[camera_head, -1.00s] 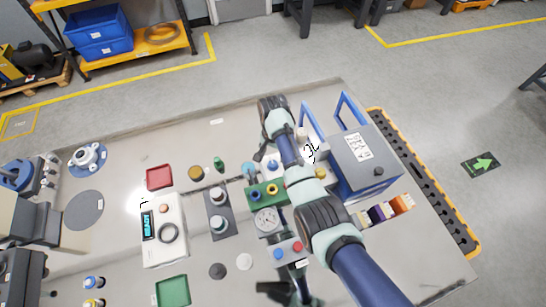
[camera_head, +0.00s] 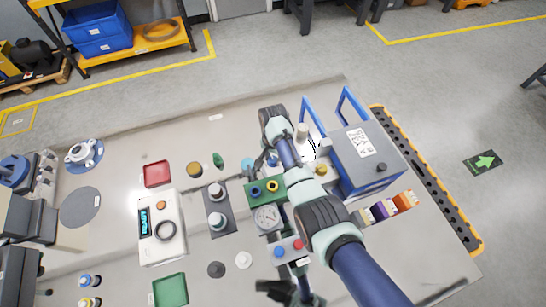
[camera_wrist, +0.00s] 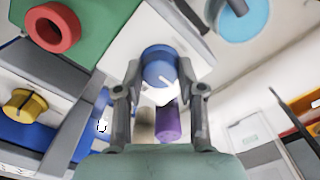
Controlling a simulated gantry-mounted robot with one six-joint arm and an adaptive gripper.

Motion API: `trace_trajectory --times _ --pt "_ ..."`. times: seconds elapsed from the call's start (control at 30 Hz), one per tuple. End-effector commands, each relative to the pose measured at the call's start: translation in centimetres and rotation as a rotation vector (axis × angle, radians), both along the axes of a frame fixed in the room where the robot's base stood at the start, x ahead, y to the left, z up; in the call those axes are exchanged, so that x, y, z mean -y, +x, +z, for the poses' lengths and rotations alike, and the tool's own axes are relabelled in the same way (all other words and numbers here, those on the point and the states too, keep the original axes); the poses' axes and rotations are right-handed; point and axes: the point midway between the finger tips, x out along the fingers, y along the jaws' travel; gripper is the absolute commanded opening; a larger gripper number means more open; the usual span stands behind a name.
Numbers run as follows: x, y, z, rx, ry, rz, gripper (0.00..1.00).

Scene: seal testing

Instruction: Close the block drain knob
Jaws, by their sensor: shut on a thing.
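In the wrist view, a round blue knob (camera_wrist: 158,62) with a white pointer mark sits on a white-faced block (camera_wrist: 130,40) beside a green block (camera_wrist: 95,12). My gripper (camera_wrist: 160,78) has one finger on each side of the knob and is shut on it. The white mark points toward the lower right of the picture. A purple cylinder (camera_wrist: 168,124) shows below the knob, between the fingers. In the head view, my arm hides the knob and most of my gripper. The green block (camera_head: 250,197) shows there just left of my arm.
A red ring (camera_wrist: 52,27) and a yellow knob (camera_wrist: 25,105) lie left of my gripper in the wrist view. A grey box with blue handles (camera_head: 368,160) stands right of my arm. A gauge (camera_head: 267,217) and a tester reading READY (camera_head: 165,245) stand left.

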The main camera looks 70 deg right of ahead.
Motion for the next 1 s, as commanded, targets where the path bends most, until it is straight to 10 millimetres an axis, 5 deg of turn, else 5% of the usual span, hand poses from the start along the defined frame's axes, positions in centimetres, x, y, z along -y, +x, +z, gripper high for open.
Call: trace_trajectory --times 0.47,1.0 --pt "0.00 -0.01 0.19 -0.001 0.001 0.104 0.04" --pt "0.04 0.02 0.22 0.000 0.000 0.579 0.04"
